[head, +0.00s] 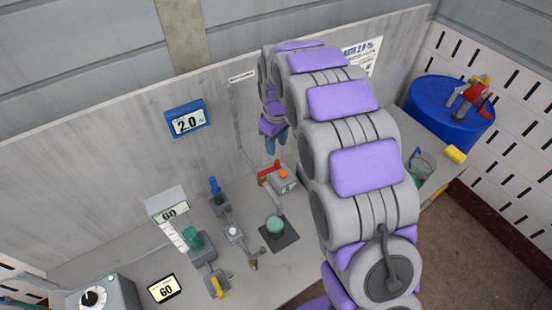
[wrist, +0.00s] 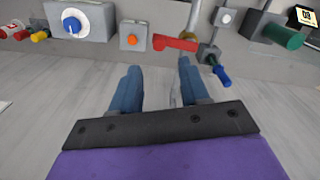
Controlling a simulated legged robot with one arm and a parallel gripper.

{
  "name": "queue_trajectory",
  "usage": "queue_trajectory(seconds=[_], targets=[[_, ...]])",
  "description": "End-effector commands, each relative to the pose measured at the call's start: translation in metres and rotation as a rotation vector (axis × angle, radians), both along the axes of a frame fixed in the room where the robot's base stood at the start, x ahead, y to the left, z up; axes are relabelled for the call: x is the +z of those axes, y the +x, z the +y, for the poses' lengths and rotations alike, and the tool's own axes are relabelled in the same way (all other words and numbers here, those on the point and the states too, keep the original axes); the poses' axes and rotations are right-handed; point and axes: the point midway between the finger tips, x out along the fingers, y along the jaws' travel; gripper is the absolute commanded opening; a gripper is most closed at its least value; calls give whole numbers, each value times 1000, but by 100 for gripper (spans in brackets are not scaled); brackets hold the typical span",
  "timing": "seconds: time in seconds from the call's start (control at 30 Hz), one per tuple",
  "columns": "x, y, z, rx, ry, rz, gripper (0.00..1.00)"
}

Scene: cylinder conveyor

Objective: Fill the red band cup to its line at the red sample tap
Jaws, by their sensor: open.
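My gripper (head: 272,145) is open and empty, reaching over the bench towards the back panel in the head view. In the wrist view its blue fingers (wrist: 158,82) are apart, with only grey surface between them. A red tap-like fitting (head: 470,97) sits on top of the blue drum (head: 436,108) at the right, well away from my gripper. A clear vessel with a blue handle (head: 421,166) stands on the right bench end, partly hidden by my arm. I cannot make out a red band on any cup.
A red lever (head: 268,171) and an orange-button box (head: 286,183) are just below my gripper; the lever (wrist: 176,43) also shows in the wrist view. A green cylinder (head: 275,225) stands on a dark pad. A blue-handled valve (head: 215,188) and displays stand left.

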Motion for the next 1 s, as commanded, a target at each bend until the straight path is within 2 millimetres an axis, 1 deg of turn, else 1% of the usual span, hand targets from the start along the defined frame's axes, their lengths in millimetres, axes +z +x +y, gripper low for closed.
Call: queue_trajectory(seconds=[0.03,0.2,0.3,0.4,0.6,0.87,0.93,1.0], targets=[[-10,-2,-1,-1,-2,6,45],[-44,-2,-1,-1,-2,8,45],[-60,-1,0,-1,-1,5,45],[-72,-1,1,-1,-2,4,45],[-83,0,2,-1,-1,-2,45],[-85,0,0,-1,-1,-1,45],[-85,0,0,-1,0,0,40],[-85,0,0,-1,0,0,34]])
